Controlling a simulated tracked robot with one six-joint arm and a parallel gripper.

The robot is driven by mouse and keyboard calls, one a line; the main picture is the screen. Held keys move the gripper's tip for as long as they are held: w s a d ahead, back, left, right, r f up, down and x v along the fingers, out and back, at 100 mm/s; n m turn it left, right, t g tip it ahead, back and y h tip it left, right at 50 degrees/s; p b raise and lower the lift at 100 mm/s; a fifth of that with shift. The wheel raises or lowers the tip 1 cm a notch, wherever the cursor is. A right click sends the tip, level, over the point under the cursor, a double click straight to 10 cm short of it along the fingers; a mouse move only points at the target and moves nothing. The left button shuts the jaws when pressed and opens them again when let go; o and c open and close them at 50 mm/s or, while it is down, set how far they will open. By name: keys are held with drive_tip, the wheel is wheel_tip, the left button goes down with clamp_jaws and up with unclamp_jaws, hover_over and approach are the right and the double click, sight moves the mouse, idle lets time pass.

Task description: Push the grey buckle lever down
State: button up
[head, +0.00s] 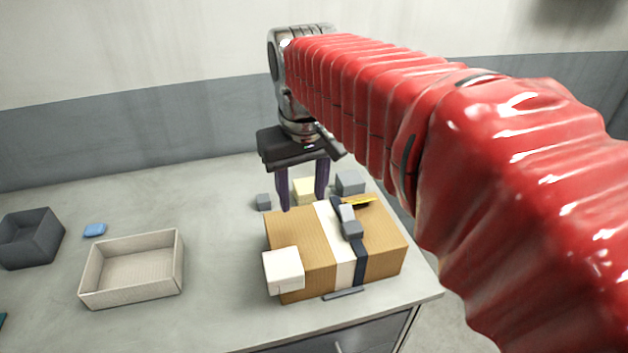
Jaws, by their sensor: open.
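A brown cardboard box (388,248) lies on the table at the centre right. A dark strap (360,266) runs over it beside a white band (341,259). A grey buckle (352,230) sits on the strap on top of the box, with a lighter grey lever-like piece (347,212) at its far side. I cannot tell clearly how far the lever is tilted. My gripper (303,201) points down with its two fingers apart and nothing between them. It is behind and left of the buckle, near the far edge of the box, and apart from the lever.
A white block (283,270) is at the box's front left corner. A beige tray (131,295), a blue piece (94,230) and a dark bin (50,247) are left. The table's right edge is close to the box.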

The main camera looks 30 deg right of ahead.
drive_tip(key=s+a+f+n+t, duration=0.1)
drive_tip(key=s+a+f+t, duration=0.2)
drive_tip(key=s+a+f, duration=0.3)
drive_tip(key=shift+s+a+f+t+y, duration=0.35)
drive_tip(key=shift+s+a, duration=0.3)
drive_tip(key=shift+s, duration=0.35)
drive_tip(key=shift+c, duration=0.6)
drive_tip(key=shift+c, duration=0.8)
drive_tip(key=shift+a, duration=0.1)
drive_tip(key=shift+c, duration=0.2)
